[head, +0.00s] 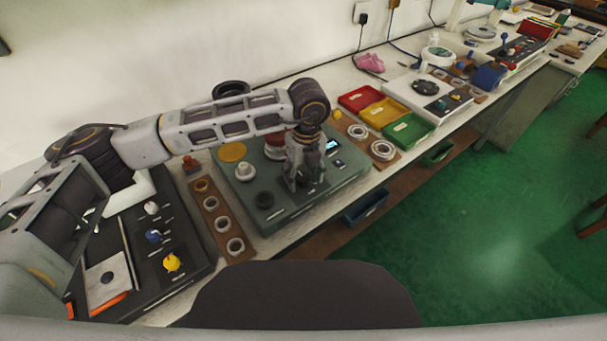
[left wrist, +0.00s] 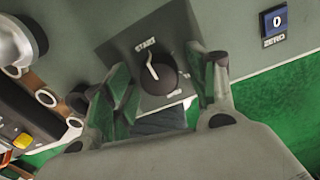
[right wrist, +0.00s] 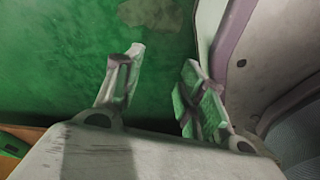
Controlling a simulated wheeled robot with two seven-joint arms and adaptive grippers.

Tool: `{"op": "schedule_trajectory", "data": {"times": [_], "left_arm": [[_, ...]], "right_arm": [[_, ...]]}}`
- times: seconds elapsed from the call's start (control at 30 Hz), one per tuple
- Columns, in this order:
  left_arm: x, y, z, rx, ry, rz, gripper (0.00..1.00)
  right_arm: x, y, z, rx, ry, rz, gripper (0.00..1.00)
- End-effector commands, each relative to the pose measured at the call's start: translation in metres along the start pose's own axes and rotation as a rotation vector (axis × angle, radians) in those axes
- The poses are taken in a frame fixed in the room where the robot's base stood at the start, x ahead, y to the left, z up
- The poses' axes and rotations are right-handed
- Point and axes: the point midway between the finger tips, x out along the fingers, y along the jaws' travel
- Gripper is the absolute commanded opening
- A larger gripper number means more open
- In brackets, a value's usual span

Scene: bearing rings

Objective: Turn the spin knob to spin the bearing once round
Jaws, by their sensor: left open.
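The spin knob (left wrist: 160,75) is a dark round knob with a white pointer line, on a dark plate marked START in the left wrist view. My left gripper (left wrist: 168,88) is open, with one finger on either side of the knob. I cannot tell whether the fingers touch it. In the head view my left gripper (head: 304,184) points down at the grey-green machine (head: 232,190) and hides the knob. A bearing cannot be made out clearly behind the arm. My right gripper (right wrist: 160,85) is open and empty over the green floor.
A small ZERO counter (left wrist: 277,22) reading 0 is right of the knob. A brown strip with rings (head: 222,222) lies left of the machine. Red, yellow and green trays (head: 408,130) stand to its right. The bench's front edge is close to the machine.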

Motion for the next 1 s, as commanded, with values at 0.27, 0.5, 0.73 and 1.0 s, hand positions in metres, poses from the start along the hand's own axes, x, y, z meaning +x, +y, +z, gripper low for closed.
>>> {"op": "schedule_trajectory", "data": {"times": [0.27,0.5,0.73,1.0], "left_arm": [[0.000,0.000,0.000,0.000,0.000,0.000,0.37],[0.000,0.000,0.000,0.000,0.000,0.000,0.12],[0.000,0.000,0.000,0.013,-0.001,0.000,0.12],[0.000,0.000,0.000,0.079,-0.004,0.000,0.12]], "right_arm": [[0.000,0.000,0.002,0.001,-0.002,0.000,0.40],[0.000,-0.001,0.002,0.001,-0.002,-0.001,0.40],[0.002,-0.001,0.001,0.001,-0.003,-0.001,0.40],[0.003,-0.004,-0.013,0.004,0.013,-0.004,0.40]]}}
